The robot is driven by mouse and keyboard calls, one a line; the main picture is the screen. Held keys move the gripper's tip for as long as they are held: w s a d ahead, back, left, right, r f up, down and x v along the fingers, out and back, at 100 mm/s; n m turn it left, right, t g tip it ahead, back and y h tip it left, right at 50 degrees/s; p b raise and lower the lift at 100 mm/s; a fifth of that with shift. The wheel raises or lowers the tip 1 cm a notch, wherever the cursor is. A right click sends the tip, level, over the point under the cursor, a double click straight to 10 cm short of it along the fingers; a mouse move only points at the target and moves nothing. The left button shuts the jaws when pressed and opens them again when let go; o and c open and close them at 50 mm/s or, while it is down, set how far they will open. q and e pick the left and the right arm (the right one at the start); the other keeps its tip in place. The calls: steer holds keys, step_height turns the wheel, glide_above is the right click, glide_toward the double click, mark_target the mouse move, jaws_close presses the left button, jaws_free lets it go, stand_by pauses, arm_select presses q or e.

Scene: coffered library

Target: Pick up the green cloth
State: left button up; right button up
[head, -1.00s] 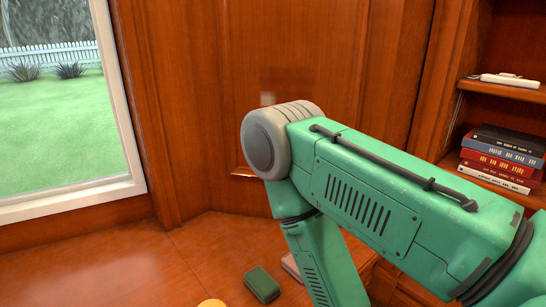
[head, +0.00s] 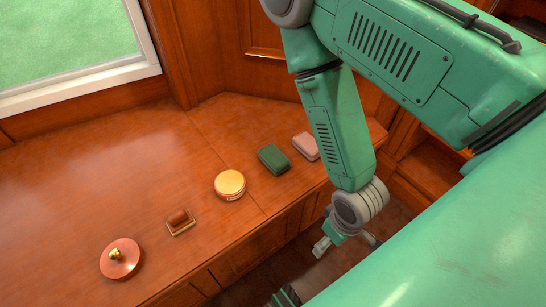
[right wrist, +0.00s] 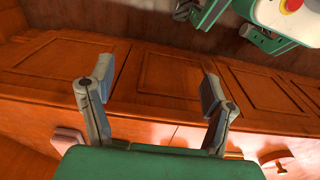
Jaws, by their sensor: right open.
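The green cloth (head: 273,158), a small folded dark green block, lies flat on the wooden counter in the head view, between a gold round tin and a pink folded cloth. My right gripper (head: 345,243) hangs beyond the counter's front edge, below and to the right of the green cloth and apart from it. In the right wrist view my right gripper (right wrist: 156,78) is open with nothing between its fingers, facing wooden panels. The green cloth cannot be made out in that view.
On the counter (head: 70,190) stand the gold tin (head: 230,184), a small brown wooden object (head: 181,222) and a copper-coloured lid with a knob (head: 120,260). The pink cloth (head: 306,146) lies close to my right forearm. The counter's left part is clear.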

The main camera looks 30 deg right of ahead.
mark_target(274, 154)
steer(key=shift+o, duration=0.5)
